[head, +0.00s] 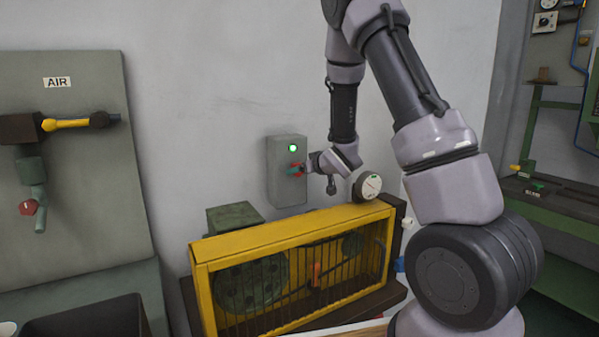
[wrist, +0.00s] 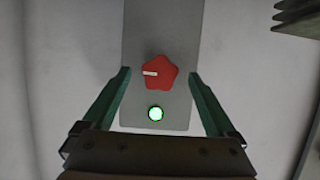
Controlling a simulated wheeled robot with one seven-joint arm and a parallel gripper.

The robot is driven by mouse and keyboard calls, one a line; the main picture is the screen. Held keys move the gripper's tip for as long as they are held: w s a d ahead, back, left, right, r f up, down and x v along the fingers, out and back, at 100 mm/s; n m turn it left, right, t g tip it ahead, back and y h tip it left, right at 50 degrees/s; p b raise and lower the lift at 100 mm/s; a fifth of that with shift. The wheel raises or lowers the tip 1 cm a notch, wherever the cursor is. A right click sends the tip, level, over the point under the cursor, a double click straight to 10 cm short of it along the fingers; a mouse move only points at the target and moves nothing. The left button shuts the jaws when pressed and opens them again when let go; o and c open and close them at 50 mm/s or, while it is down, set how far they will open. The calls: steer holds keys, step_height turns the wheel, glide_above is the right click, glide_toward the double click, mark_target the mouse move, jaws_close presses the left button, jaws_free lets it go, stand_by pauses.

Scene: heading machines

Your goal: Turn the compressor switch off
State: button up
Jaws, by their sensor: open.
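The compressor switch is a red star-shaped knob (wrist: 166,76) with a white pointer mark, on a grey box (head: 284,185) fixed to the wall. In the wrist view the white mark points left. A green lamp (wrist: 155,113) on the same box is lit; it also shows in the head view (head: 293,148). My gripper (wrist: 160,74) is open, with one green finger on each side of the knob and a gap on both sides. In the head view my gripper (head: 300,168) is right at the box front and partly hides the knob.
A yellow guard frame (head: 290,231) with bars stands below the box, enclosing a wheel. A round gauge (head: 368,186) is close to my wrist. A grey AIR panel (head: 85,90) with a valve is at left. A green bench (head: 560,205) is at right.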

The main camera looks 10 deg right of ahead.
steer(key=shift+x, duration=1.2)
steer(key=c, duration=1.4)
